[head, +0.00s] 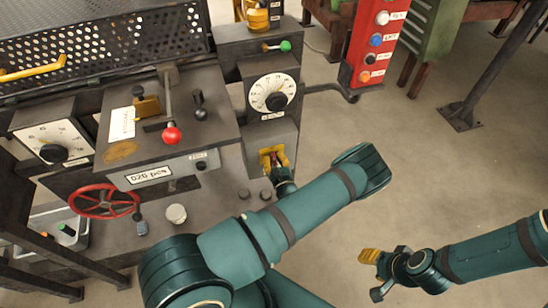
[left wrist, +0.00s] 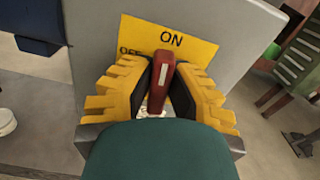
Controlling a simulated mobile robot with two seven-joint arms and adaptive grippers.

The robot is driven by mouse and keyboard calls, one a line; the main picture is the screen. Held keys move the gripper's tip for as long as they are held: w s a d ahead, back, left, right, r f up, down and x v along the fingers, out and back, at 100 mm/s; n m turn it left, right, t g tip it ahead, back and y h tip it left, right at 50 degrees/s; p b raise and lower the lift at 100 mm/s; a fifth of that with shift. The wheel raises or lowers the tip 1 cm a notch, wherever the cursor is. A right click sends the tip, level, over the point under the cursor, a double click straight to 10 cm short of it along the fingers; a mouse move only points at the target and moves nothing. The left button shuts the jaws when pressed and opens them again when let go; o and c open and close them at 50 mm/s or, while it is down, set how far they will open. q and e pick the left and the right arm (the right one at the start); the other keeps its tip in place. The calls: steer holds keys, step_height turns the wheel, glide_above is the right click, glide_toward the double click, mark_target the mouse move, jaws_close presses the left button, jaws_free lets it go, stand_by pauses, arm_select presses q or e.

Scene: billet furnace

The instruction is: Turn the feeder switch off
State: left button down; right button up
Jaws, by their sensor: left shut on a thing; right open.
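The feeder switch is a dark red lever (left wrist: 163,75) in front of a yellow plate (left wrist: 205,48) marked ON and OFF, on a grey box. In the left wrist view the lever's tip points up just below the word ON; OFF is partly hidden to its left. My left gripper (left wrist: 160,92) is shut on the lever, one yellow finger on each side. In the head view the yellow plate (head: 266,154) shows beyond my left gripper (head: 277,164), which hides most of the lever. My right gripper (head: 370,257) is open and empty over the floor at lower right.
A dial box (head: 271,92) stands just above the switch box. A panel with a red-knobbed lever (head: 172,134) and a red handwheel (head: 104,201) are to the left. A red button post (head: 375,45) stands at upper right. The floor (head: 440,170) at right is clear.

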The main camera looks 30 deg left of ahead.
arm_select(q)
steer(key=n+p, duration=0.1)
steer(key=n, duration=0.2)
steer(key=shift+a+n, duration=0.1)
steer(key=shift+n, duration=0.2)
steer(key=n+p, duration=0.2)
steer(key=n, duration=0.2)
steer(key=shift+s+a+n, duration=0.1)
steer(key=shift+n, duration=0.2)
steer(key=n+p, duration=0.1)
steer(key=n, duration=0.3)
steer(key=shift+f, duration=0.15)
steer(key=shift+f+n+p, duration=0.1)
steer(key=shift+n+p, duration=0.4)
steer(key=shift+n, duration=1.5)
steer(key=c, duration=0.9)
jaws_free()
steer(key=shift+f, duration=0.1)
steer(key=shift+s, duration=0.15)
